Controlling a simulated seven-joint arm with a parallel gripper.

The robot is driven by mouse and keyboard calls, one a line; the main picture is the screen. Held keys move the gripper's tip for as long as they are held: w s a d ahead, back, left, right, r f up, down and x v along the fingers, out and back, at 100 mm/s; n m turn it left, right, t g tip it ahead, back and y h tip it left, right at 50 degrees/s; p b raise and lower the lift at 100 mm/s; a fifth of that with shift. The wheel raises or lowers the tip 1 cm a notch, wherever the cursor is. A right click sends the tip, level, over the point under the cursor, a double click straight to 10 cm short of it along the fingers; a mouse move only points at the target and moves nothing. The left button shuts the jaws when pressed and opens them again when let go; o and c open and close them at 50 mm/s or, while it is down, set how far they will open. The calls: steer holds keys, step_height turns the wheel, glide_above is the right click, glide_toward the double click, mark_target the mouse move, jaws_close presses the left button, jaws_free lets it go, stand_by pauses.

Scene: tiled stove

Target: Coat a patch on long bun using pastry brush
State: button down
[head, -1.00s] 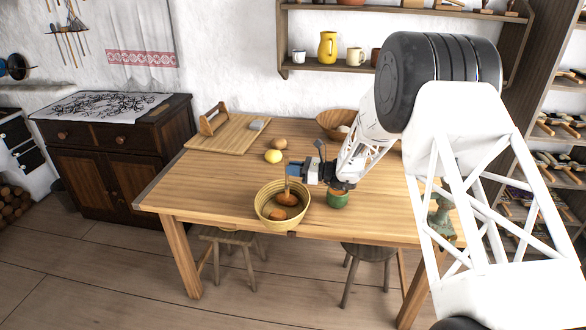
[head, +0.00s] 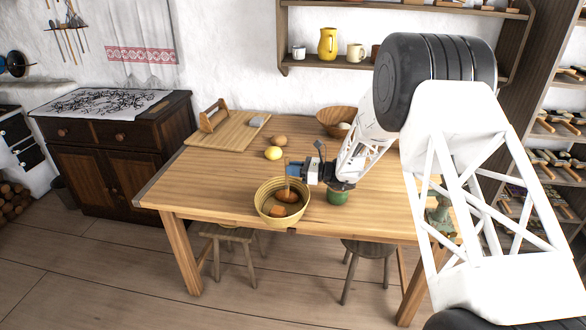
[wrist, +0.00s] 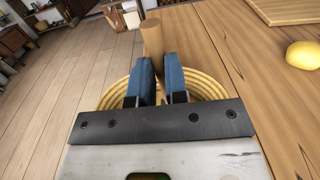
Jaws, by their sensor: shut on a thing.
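My gripper (head: 290,171) is shut on the wooden handle of the pastry brush (head: 287,181), over the woven basket (head: 262,209). In the wrist view the handle (wrist: 152,38) stands up between the blue fingers (wrist: 160,84). The brush points down into the basket, and I cannot tell whether its tip touches anything. Brown shapes lie inside the basket. The front one looks like a bun (head: 277,211); the one under the brush is partly hidden, and I cannot tell bun from brush head there. The basket rim (wrist: 108,93) also shows behind the fingers in the wrist view.
A yellow lemon (head: 273,153) and a brown round item (head: 279,140) lie behind the basket. A green pot (head: 338,197) stands close to its right, under my arm. A cutting board (head: 229,136) and wooden bowl (head: 334,119) are farther back. The left of the table (head: 195,178) is clear.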

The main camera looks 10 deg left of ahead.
steer(key=shift+w, duration=0.2)
steer(key=shift+w+d, duration=0.1)
steer(key=shift+w, duration=1.7)
steer(key=shift+a, duration=0.5)
steer(key=shift+s, duration=0.15)
steer(key=shift+s+a, duration=0.1)
steer(key=shift+s, duration=1.75)
